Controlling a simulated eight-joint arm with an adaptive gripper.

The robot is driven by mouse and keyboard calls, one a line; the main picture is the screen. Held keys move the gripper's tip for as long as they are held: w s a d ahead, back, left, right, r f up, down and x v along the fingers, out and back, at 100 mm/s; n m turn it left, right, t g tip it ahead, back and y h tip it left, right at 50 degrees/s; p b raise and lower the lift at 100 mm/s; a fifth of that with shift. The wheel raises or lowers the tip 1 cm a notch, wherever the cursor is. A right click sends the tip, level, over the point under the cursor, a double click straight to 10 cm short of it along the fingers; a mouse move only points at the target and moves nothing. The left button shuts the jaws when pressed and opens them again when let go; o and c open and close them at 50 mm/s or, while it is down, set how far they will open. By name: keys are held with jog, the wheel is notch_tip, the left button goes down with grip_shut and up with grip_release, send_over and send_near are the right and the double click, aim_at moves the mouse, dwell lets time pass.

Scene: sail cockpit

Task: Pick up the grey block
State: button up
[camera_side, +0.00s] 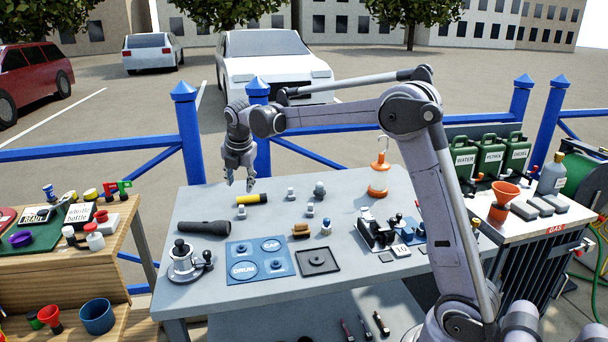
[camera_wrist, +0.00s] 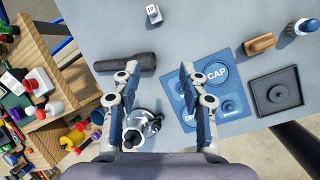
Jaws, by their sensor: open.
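Several small light grey blocks stand on the table in the side view. I cannot tell which one the task means. In the wrist view a small grey block (camera_wrist: 153,14) with a dark marking sits near the top edge, beyond the fingertips and apart from them. My gripper (camera_side: 240,184) points down above the rear left of the table. It is open and empty; its fingers (camera_wrist: 158,75) are spread in the wrist view.
A blue mat (camera_side: 259,261) marked DRUM and CAP, a black tray (camera_side: 318,262), a brown block (camera_side: 301,231) and a metal winch-like part (camera_side: 186,262) lie near the front. The blue railing (camera_side: 189,130) runs behind.

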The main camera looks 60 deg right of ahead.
jog(key=w+d+f+n+g, duration=0.1)
jog(key=w+d+f+n, duration=0.3)
jog(key=w+f+n, duration=0.1)
send_over(242, 207)
jog(key=s+a, duration=0.2)
notch_tip(242, 207, down, 5)
jog(key=shift+r, duration=0.1)
jog(key=shift+w+x, duration=0.15)
jog(key=shift+x, duration=1.15)
jog(key=shift+w+x, duration=0.2)
jog(key=shift+x, duration=1.1)
jog(key=shift+d+r, duration=0.15)
grip_shut()
